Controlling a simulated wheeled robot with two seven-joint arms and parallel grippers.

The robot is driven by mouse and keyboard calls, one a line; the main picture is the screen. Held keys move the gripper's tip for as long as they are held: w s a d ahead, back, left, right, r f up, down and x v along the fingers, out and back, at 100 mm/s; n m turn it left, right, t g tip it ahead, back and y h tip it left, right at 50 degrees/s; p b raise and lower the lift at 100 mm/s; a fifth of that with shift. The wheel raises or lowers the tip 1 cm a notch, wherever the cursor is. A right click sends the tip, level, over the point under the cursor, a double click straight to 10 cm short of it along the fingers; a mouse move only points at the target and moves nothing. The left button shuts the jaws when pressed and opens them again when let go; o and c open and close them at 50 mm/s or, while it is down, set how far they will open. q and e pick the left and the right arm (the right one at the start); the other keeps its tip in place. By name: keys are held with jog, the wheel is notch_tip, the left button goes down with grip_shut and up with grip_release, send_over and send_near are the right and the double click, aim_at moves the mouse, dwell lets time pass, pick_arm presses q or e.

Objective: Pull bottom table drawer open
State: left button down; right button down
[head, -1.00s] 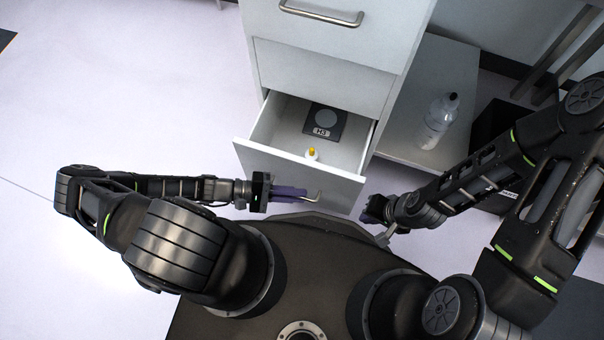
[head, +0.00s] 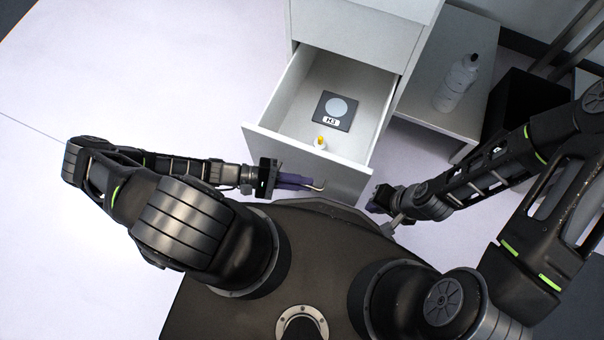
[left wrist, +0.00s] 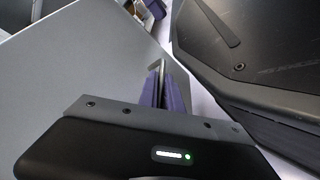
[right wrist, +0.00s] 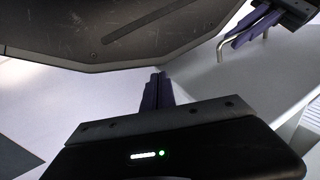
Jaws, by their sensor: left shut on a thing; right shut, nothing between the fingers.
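The bottom drawer (head: 345,182) of the white cabinet is open, with its interior showing in the head view. My left gripper (head: 304,183) is shut on the drawer's metal handle (right wrist: 229,46), at the drawer front. The left fingers also show in the left wrist view (left wrist: 164,88), beside the drawer's grey front panel (left wrist: 90,60). The handle is partly hidden by the fingers. My right gripper (head: 377,201) is shut and empty, to the right of the drawer front and apart from it. Its closed fingers show in the right wrist view (right wrist: 157,90).
In the drawer lie a dark square plate (head: 335,111) with a grey disc and a small white bottle with a yellow top (head: 319,143). A clear bottle (head: 456,83) stands on a low white shelf (head: 425,108) at right. Floor at left is clear.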

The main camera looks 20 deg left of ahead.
pick_arm(q)
jog(key=c, duration=1.8)
grip_release()
jog(key=p+v, duration=0.1)
jog(key=v, duration=0.7)
jog(key=shift+r, duration=0.1)
